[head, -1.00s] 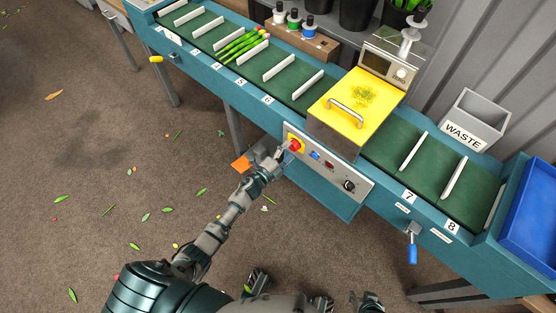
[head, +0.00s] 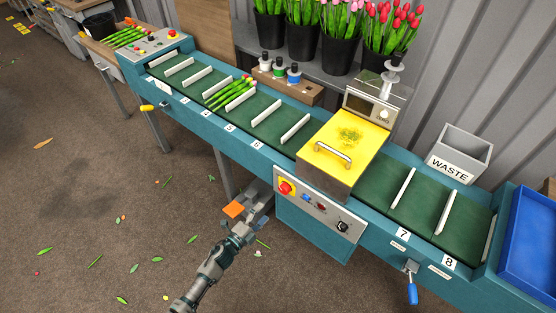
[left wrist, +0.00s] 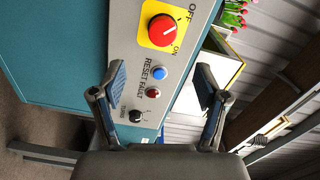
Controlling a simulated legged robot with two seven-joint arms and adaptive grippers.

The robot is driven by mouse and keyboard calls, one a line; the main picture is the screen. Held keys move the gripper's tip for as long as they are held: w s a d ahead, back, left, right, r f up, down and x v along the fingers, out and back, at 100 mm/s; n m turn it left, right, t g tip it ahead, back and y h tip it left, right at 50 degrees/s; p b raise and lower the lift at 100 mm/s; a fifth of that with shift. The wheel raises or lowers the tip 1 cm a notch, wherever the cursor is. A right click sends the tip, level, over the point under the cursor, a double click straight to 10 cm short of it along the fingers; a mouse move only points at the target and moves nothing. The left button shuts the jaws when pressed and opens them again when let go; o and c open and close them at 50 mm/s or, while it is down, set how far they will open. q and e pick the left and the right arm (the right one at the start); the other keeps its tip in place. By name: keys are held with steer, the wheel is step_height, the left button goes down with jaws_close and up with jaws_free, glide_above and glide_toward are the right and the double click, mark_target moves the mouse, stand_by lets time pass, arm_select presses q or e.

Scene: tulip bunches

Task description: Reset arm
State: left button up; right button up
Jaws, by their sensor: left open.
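The control panel (head: 320,215) is on the conveyor's front below the yellow-lidded box. It carries a red rotary switch on a yellow plate (head: 286,187), which also shows in the left wrist view (left wrist: 162,30), marked OFF and ON. There, a blue button (left wrist: 159,73) labelled RESET, a red light (left wrist: 153,93) labelled FAULT and a black knob (left wrist: 135,116) sit below it. My left gripper (head: 262,200) is open and empty, just left of and below the switch, apart from the panel. Its two fingers (left wrist: 162,92) frame the panel in the wrist view. My right gripper is out of view.
The conveyor's green belt (head: 375,180) has white dividers, with a tulip bunch (head: 230,92) at left. A yellow-lidded box (head: 345,150) spans it. A waste bin (head: 460,150) and blue tray (head: 530,235) stand right. An orange piece (head: 233,209) is beside my gripper. The floor at left is mostly free.

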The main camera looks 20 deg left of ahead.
arm_select(q)
steer(key=s+a+f+n+g+y+p, duration=0.3)
steer(key=s+f+n+g+y+p, duration=0.4)
steer(key=s+f+n, duration=0.75)
steer(key=s+d+f+n+g, duration=0.1)
steer(key=s+f+g, duration=0.1)
steer(key=s, duration=0.5)
steer(key=s+d+f+g+p, duration=0.1)
steer(key=s+d+f+g, duration=0.1)
steer(key=s, duration=0.6)
steer(key=s+d+f+n+g+h, duration=0.1)
steer(key=s+f+g, duration=0.3)
steer(key=s, duration=0.3)
steer(key=shift+s+d+f+n+p, duration=0.2)
steer(key=shift+d+f+n+p, duration=0.15)
steer(key=shift+f, duration=0.25)
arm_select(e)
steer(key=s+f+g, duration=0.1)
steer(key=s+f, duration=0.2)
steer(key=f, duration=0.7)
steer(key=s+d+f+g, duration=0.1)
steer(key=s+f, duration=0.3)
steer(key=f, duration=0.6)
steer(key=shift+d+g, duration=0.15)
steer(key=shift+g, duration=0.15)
